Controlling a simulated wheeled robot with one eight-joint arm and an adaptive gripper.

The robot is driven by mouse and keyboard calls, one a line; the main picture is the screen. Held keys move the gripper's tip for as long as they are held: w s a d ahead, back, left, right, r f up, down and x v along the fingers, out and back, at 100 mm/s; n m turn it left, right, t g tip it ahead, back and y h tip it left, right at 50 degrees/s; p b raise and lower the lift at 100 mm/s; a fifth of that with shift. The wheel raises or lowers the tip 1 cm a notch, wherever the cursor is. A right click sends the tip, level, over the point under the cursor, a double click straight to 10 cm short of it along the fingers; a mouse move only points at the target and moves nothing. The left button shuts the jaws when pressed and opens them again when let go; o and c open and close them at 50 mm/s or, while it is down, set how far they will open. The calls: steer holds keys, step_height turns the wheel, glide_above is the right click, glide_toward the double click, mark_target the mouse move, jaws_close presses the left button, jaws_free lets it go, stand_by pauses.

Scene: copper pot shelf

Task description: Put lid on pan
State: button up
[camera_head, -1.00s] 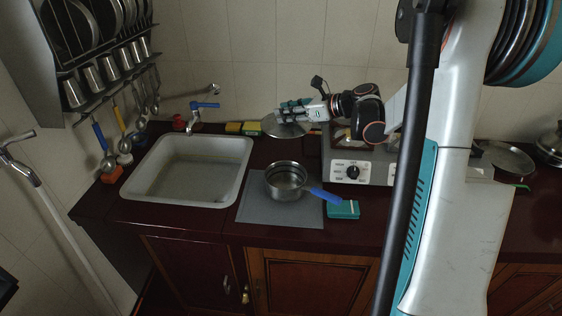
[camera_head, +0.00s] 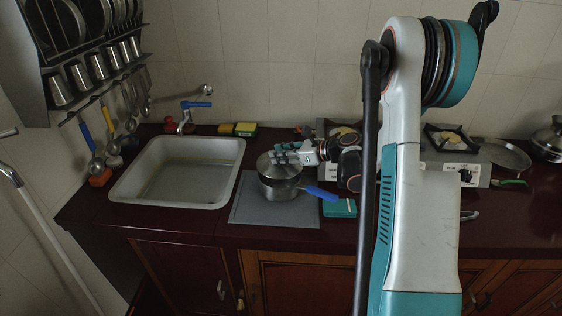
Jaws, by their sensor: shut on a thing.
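The pan (camera_head: 278,191) is a small steel saucepan with a blue handle (camera_head: 320,193). It stands on a grey mat (camera_head: 246,205) on the dark counter, right of the sink. The round metal lid (camera_head: 279,170) is over the top of the pan, covering most of its opening. I cannot tell whether it rests on the rim or is just above it. My gripper (camera_head: 283,155) is shut at the lid's top, coming in from the right. The fingers partly hide the lid's knob.
The white sink (camera_head: 180,172) with its tap lies to the left. A teal box (camera_head: 340,208) lies right of the mat. Sponges (camera_head: 245,129) sit against the wall. A stove (camera_head: 450,165), a flat pan (camera_head: 505,154) and a lidded pot (camera_head: 549,142) stand to the right.

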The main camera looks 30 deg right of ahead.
steer(key=shift+f, duration=1.15)
steer(key=shift+f+b, duration=0.35)
steer(key=shift+b, duration=0.25)
steer(key=shift+f+b, duration=0.3)
steer(key=o, duration=1.1)
steer(key=shift+r, duration=0.1)
steer(key=shift+r+p, duration=0.4)
steer(key=shift+p, duration=0.15)
steer(key=p+v, duration=0.2)
steer(key=v, duration=1)
steer(key=shift+r, duration=0.15)
